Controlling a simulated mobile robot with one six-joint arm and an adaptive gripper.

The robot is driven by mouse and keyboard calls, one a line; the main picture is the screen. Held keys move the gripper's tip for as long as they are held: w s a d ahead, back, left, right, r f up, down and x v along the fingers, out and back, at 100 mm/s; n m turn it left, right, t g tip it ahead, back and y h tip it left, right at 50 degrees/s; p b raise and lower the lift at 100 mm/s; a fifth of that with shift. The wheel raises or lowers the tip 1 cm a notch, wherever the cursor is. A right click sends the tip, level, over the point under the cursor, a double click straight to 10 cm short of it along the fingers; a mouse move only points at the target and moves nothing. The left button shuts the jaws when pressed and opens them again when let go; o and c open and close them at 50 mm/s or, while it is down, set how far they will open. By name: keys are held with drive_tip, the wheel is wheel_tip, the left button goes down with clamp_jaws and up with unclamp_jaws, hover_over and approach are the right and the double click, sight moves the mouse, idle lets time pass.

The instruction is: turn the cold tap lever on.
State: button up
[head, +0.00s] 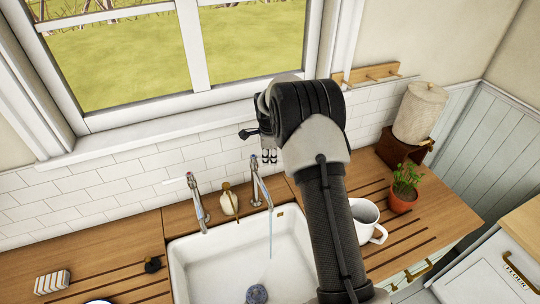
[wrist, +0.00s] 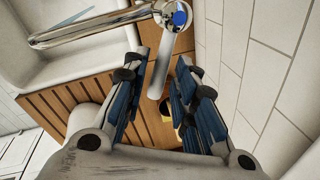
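The cold tap (head: 264,189) is a chrome tap at the back of the white sink, right of a second chrome tap (head: 201,211). A thin stream of water (head: 270,235) falls from its spout into the basin. In the wrist view its cap has a blue dot (wrist: 180,17), and its pale lever (wrist: 163,72) extends down from the cap between my fingers. My gripper (head: 269,157) is at the top of this tap, and its fingers are apart in the wrist view (wrist: 160,78). I cannot tell whether either finger touches the lever. My wrist hides part of the wall behind.
The white sink (head: 185,270) holds a round blue-grey item (head: 257,294). A small brass-coloured bottle (head: 229,200) stands between the taps. A white mug (head: 366,218) and potted plant (head: 403,190) stand right of the sink. The tiled wall (head: 110,180) is close behind the taps.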

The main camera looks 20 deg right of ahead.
drive_tip(key=shift+o, duration=0.6)
drive_tip(key=shift+r, duration=0.4)
wheel_tip(320, 180, up, 11)
drive_tip(key=s+a, duration=0.1)
drive_tip(key=s, duration=0.1)
drive_tip(key=shift+s, duration=0.1)
